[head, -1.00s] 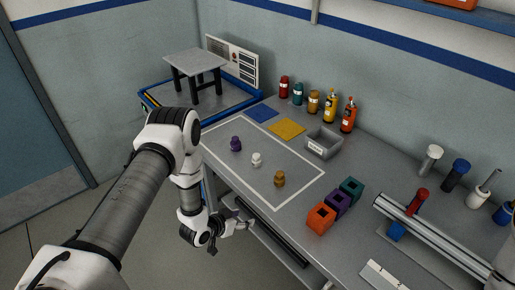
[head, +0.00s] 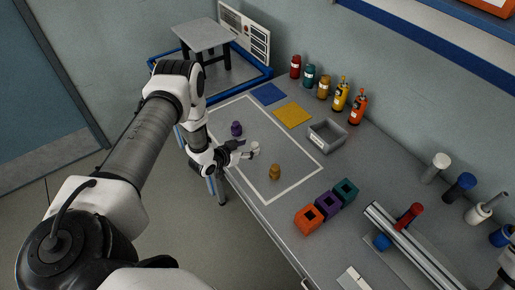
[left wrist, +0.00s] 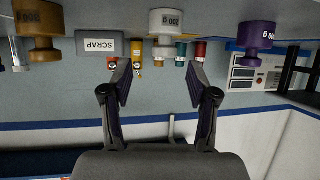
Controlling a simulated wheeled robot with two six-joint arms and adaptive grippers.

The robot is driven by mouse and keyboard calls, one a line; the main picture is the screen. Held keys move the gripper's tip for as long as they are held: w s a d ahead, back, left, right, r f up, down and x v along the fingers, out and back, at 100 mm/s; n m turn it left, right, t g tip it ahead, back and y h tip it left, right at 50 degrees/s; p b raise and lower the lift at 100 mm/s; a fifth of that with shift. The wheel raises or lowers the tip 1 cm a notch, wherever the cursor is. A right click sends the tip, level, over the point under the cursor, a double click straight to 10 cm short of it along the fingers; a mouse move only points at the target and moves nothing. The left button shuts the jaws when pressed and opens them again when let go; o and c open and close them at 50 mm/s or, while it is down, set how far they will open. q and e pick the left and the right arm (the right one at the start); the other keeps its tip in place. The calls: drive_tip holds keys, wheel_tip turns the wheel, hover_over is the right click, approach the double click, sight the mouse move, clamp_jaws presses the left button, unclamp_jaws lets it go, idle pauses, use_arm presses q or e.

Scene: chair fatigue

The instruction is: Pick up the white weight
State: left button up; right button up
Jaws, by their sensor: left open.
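The white weight (head: 256,147) stands upright inside the white outline on the grey workbench. It also shows at the top of the left wrist view (left wrist: 166,24), which is upside down, marked 200 g. My left gripper (head: 244,150) is low over the bench's near edge, its open fingers pointing at the white weight. The weight is at or just past the fingertips; I cannot tell if they touch. In the left wrist view the open fingers (left wrist: 160,78) have nothing gripped between them. My right gripper is out of view.
A purple weight (head: 236,129) and a brass weight (head: 275,172) stand on either side of the white one. Orange, purple and teal boxes (head: 328,204) lie to the right. A grey scrap bin (head: 327,137) and several bottles (head: 341,95) stand behind.

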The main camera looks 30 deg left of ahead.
sight(254, 144)
use_arm(q)
drive_tip(key=shift+w+a+f+b, duration=0.1)
drive_tip(key=shift+w+f+b, duration=0.85)
drive_tip(key=shift+b, duration=0.2)
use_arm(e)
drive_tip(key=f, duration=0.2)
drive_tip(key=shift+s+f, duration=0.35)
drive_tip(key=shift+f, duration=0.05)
use_arm(q)
drive_tip(key=x, duration=0.2)
drive_tip(key=shift+w+b, duration=0.3)
drive_tip(key=shift+w, duration=0.15)
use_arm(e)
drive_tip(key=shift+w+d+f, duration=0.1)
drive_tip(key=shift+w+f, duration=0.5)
use_arm(q)
drive_tip(key=shift+s+r, duration=0.15)
drive_tip(key=shift+r, duration=0.2)
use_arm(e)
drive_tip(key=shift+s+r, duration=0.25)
use_arm(q)
drive_tip(key=shift+f, duration=0.1)
drive_tip(key=c, duration=1.1)
clamp_jaws()
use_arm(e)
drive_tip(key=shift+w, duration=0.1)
